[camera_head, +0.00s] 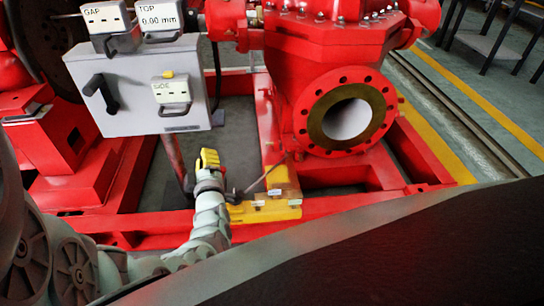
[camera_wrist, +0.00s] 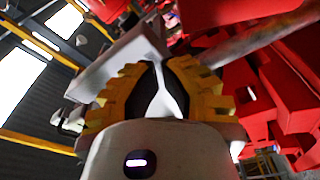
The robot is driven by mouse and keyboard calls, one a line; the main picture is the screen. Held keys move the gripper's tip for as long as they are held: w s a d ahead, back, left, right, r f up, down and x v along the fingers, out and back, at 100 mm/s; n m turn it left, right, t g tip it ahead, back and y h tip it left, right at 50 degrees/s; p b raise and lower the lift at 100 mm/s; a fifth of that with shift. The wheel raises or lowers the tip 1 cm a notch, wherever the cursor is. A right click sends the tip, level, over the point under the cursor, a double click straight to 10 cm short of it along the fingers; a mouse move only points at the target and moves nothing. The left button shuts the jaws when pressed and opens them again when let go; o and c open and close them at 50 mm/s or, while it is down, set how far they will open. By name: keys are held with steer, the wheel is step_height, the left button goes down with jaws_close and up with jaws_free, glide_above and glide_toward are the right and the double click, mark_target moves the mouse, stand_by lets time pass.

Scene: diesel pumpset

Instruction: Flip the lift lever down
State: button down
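A black lever-like handle (camera_head: 101,93) sits on the left of the front of the grey control box (camera_head: 137,112); it slants, and I see no label naming it the lift lever. My gripper (camera_head: 209,160) is below and right of the box, apart from it, with its yellow fingers pointing up. In the wrist view my gripper (camera_wrist: 160,68) shows two ridged yellow fingers with a narrow gap between their tips. A pale shape shows through the gap; I cannot tell what it is. Nothing is clearly held. The handle is not identifiable in the wrist view.
Readouts GAP (camera_head: 106,20), TOP (camera_head: 159,18) and SIDE (camera_head: 172,91) are at the box. A yellow block (camera_head: 265,210) with a thin rod lies right of my gripper on the red base frame (camera_head: 330,206). The red flanged pump (camera_head: 333,55) stands behind, to the right.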

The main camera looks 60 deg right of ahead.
steer(key=a+p+v, duration=0.1)
steer(key=p+v, duration=0.3)
steer(key=v, duration=0.5)
steer(key=shift+a, duration=0.25)
steer(key=shift+d+r, duration=0.1)
steer(key=shift+r, duration=0.05)
